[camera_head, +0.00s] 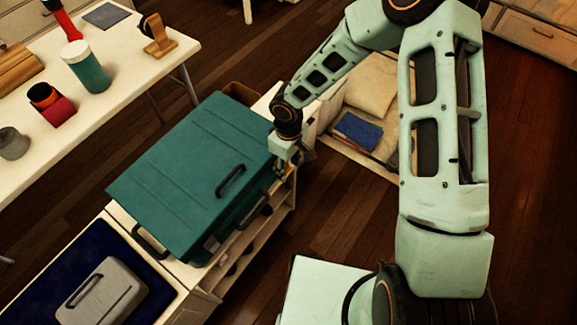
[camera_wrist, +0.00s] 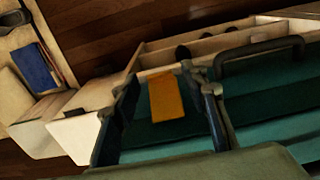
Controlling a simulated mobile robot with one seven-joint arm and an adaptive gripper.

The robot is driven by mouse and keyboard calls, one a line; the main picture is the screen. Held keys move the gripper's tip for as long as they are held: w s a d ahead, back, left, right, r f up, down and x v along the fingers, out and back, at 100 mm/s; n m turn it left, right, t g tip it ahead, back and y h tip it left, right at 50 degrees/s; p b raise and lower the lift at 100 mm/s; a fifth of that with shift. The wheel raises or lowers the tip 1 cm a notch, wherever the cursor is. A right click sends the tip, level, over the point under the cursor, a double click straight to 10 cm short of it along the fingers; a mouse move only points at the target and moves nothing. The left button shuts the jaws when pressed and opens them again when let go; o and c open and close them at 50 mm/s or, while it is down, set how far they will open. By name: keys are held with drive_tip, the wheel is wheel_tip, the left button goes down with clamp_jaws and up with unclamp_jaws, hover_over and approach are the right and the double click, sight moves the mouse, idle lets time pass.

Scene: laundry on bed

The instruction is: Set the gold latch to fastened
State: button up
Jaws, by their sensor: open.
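A teal case (camera_head: 190,165) lies on a white shelf unit with its lid down; I cannot tell whether the lid is fully closed. The gold latch (camera_wrist: 167,97) is a flat orange-yellow plate against the case's dark teal side in the wrist view. My gripper (camera_head: 284,165) is at the right end of the case's front side, with its tips low beside the lid edge. In the wrist view its open fingers stand on either side of the latch, with visible gaps. In the head view the latch is mostly hidden by my gripper.
Dark handles stand on the lid (camera_head: 230,180) and front side (camera_head: 253,212) of the case. A grey case (camera_head: 103,292) lies on a dark blue mat at lower left. A white table (camera_head: 120,100) with several small objects is at upper left. A blue book (camera_head: 357,132) lies behind my gripper.

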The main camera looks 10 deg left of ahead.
drive_tip(key=c, duration=1.1)
drive_tip(key=shift+o, duration=0.2)
